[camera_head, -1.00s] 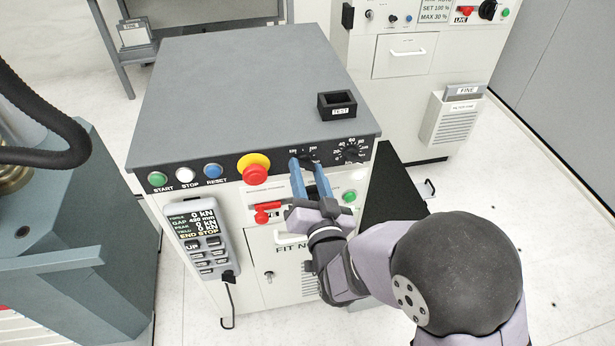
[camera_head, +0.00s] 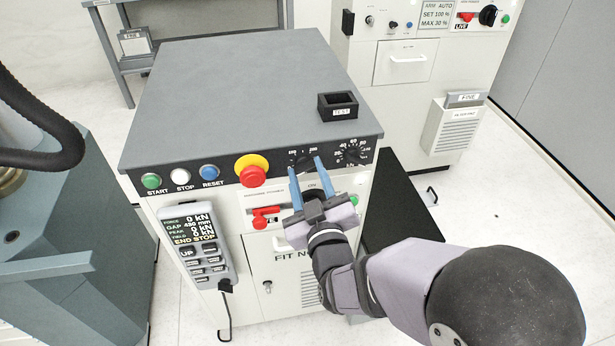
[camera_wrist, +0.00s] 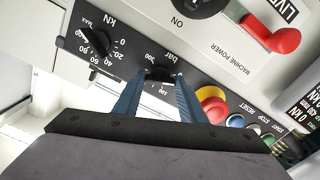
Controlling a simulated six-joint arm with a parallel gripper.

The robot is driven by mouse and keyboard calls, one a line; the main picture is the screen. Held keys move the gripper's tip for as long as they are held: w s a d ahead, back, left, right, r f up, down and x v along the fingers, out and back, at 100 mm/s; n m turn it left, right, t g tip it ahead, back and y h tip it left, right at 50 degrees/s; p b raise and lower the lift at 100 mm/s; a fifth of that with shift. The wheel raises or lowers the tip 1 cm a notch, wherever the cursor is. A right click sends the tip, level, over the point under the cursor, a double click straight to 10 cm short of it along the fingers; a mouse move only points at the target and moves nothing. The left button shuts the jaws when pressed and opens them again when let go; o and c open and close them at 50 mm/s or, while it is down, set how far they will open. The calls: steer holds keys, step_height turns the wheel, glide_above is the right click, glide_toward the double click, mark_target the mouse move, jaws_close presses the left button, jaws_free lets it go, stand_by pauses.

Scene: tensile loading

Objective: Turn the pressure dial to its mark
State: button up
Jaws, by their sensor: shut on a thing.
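The pressure dial (camera_head: 304,162) is a small black knob on the black strip along the front top of the pale cabinet. In the wrist view the dial (camera_wrist: 161,73) has "bar" and numbers such as 300 around it. My gripper (camera_head: 306,167) reaches the strip with one blue finger on each side of the knob. In the wrist view my gripper (camera_wrist: 160,82) is shut on the knob, its fingertips at the knob's sides. The fingers and the angle of view hide part of the scale, and I cannot make out the dial's mark or its pointer.
A second black dial (camera_head: 353,153), marked kN, sits close on the right. A red emergency button (camera_head: 253,176) is to the left. Below are a red switch (camera_head: 266,217) and a handset (camera_head: 197,246). A black TEST box (camera_head: 338,106) stands on the cabinet top.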

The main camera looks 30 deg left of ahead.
steer(key=shift+n, duration=0.6)
steer(key=o, duration=1.1)
steer(key=shift+c, duration=0.2)
steer(key=b+v, duration=0.6)
steer(key=v, duration=0.1)
steer(key=shift+b, duration=0.35)
steer(key=shift+s+d, duration=0.15)
steer(key=shift+s, duration=0.05)
